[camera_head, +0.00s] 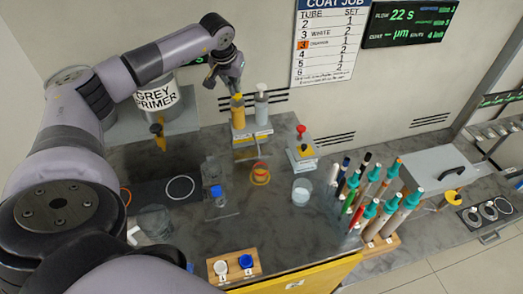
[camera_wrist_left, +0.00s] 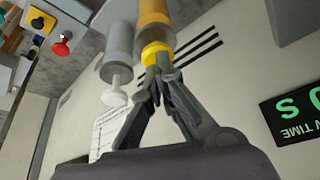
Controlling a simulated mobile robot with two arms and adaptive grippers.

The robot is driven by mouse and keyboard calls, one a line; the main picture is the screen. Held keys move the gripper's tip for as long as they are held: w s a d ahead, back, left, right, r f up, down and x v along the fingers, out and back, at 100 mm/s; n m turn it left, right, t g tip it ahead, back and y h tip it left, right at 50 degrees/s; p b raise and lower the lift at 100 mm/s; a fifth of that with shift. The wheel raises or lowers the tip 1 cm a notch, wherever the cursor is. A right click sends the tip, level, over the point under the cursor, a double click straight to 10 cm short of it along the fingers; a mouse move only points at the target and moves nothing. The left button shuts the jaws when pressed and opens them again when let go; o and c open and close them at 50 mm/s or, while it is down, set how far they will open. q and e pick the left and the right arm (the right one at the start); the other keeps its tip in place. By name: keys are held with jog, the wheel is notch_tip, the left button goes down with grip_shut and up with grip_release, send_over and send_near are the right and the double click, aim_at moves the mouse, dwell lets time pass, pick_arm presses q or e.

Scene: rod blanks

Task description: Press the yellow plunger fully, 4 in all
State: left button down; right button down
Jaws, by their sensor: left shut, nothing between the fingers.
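The yellow dispenser (camera_head: 238,115) stands upright beside a grey one on a small stand at the back wall. Its yellow plunger knob (camera_wrist_left: 156,50) shows at the gripper tips in the left wrist view, with the orange-yellow barrel (camera_wrist_left: 154,14) beyond it. My left gripper (camera_head: 236,92) is directly above the yellow dispenser. In the wrist view its fingertips (camera_wrist_left: 160,64) are closed together with nothing between them and overlap the knob's edge; they look to be at or touching it. My right gripper is out of view.
The grey dispenser (camera_head: 261,106) is close on the right; its pale plunger (camera_wrist_left: 115,97) stands out in the wrist view. The grey primer pot (camera_head: 158,97) is to the left. A red-button box (camera_head: 301,148) and a rack of rods (camera_head: 376,238) are to the right.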

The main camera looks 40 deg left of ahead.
pick_arm(q)
jog(key=shift+f, duration=0.4)
jog(key=shift+r, duration=0.1)
jog(key=shift+r+p, duration=1.35)
jog(key=shift+r, duration=0.4)
notch_tip(320, 180, up, 6)
jog(key=p, duration=0.4)
jog(key=shift+p, duration=0.4)
